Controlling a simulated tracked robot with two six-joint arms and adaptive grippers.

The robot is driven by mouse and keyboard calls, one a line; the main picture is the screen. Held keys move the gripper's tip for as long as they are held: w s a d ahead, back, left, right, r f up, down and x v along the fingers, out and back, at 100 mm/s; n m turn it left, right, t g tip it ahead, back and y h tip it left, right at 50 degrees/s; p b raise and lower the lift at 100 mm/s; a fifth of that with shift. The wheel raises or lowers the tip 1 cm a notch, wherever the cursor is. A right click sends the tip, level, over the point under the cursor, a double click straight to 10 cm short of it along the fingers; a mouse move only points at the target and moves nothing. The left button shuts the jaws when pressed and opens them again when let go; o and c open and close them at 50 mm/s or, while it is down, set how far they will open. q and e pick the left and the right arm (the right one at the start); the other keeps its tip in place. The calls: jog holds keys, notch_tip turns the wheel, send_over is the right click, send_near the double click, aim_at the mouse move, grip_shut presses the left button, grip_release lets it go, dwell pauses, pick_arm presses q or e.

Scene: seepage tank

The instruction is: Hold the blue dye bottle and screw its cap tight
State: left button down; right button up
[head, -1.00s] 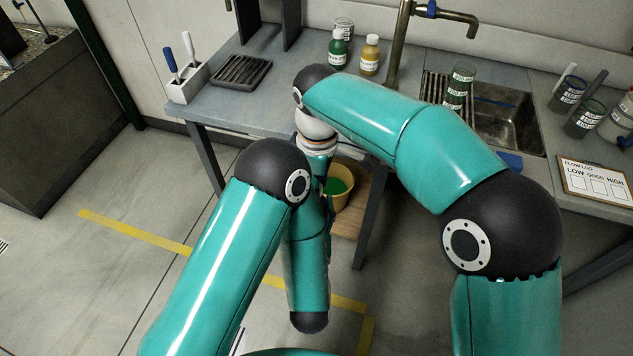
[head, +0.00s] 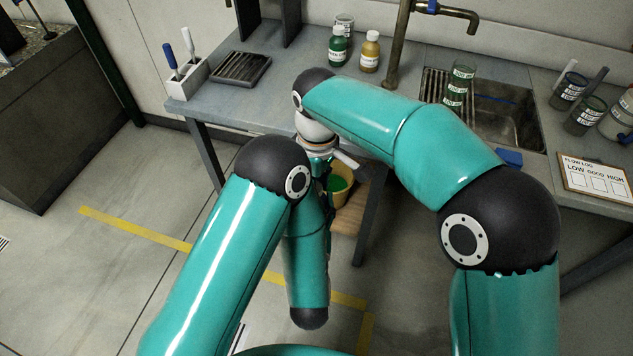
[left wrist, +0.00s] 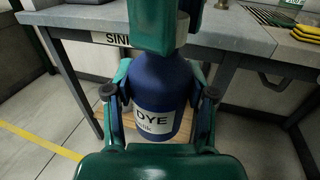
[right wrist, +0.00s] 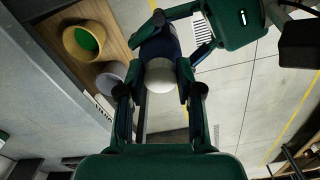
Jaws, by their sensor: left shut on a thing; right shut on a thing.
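The blue dye bottle (left wrist: 160,88) with its white DYE label stands between the fingers of my left gripper (left wrist: 160,104), which is shut on its body. In the right wrist view the blue bottle (right wrist: 161,44) is seen from its cap end. My right gripper (right wrist: 160,92) is shut on the pale round cap (right wrist: 160,76), which sits at the bottle's top. In the left wrist view my right gripper's green body covers the bottle's top. In the head view my arms hide the bottle and cap. How tight the cap is cannot be seen.
The bottle is held in front of the sink bench (head: 270,122). A yellow bucket with green inside (head: 345,192) stands on a low wooden shelf (head: 347,222) below. Green and amber bottles (head: 369,52), a tool holder (head: 187,80) and a dark rack (head: 241,68) are on the bench.

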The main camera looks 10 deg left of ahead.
jog(key=m, duration=0.7)
jog(key=shift+s+a, duration=0.15)
jog(key=shift+a, duration=0.05)
jog(key=o, duration=0.7)
jog(key=shift+r, duration=0.1)
jog(key=shift+r, duration=2.15)
